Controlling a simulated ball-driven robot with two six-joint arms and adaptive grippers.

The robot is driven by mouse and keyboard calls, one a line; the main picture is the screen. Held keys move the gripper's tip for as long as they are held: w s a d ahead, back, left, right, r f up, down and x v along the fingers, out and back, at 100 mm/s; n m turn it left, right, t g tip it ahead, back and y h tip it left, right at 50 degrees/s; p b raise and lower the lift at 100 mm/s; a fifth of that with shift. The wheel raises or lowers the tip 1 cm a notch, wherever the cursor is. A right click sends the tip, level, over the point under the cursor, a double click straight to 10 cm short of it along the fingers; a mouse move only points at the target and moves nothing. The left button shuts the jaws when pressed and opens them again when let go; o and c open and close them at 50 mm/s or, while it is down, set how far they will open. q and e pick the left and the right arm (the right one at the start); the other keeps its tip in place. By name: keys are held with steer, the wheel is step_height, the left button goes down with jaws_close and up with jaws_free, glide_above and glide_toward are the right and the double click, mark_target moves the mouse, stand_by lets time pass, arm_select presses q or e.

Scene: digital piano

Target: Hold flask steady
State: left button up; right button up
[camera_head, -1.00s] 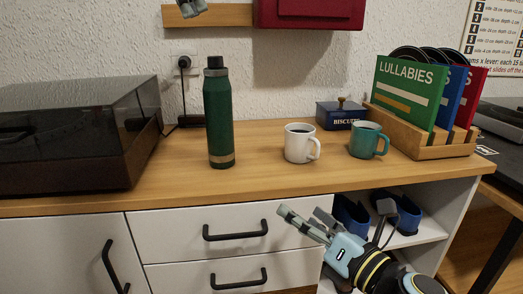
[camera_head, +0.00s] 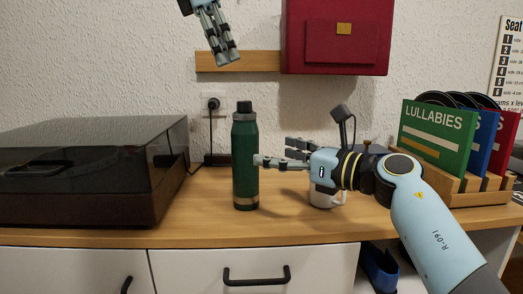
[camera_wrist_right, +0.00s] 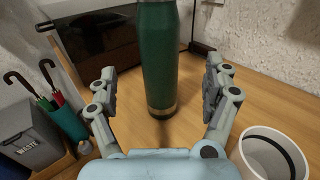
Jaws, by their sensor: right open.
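The green flask (camera_head: 245,170) with a dark cap stands upright on the wooden counter. It also shows in the right wrist view (camera_wrist_right: 158,60), straight ahead between the two fingers. My right gripper (camera_head: 272,151) is open at the flask's right side, one fingertip overlapping its edge in the head view. In the right wrist view the open jaws (camera_wrist_right: 160,80) have a clear gap on each side of the flask, and I cannot tell how deep it sits between them. My left gripper (camera_head: 226,60) hangs high above and left of the flask, its fingers close together and nothing visible in them.
A white mug (camera_head: 326,201) stands below my right gripper, close by in the right wrist view (camera_wrist_right: 268,165). A turntable (camera_head: 90,165) is at the left. A record rack (camera_head: 455,190) is at the right. A red box (camera_head: 340,55) hangs on the wall.

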mark_target(256, 149)
steer(key=x, duration=0.9)
steer(key=shift+c, duration=0.4)
jaws_close()
stand_by(0.8)
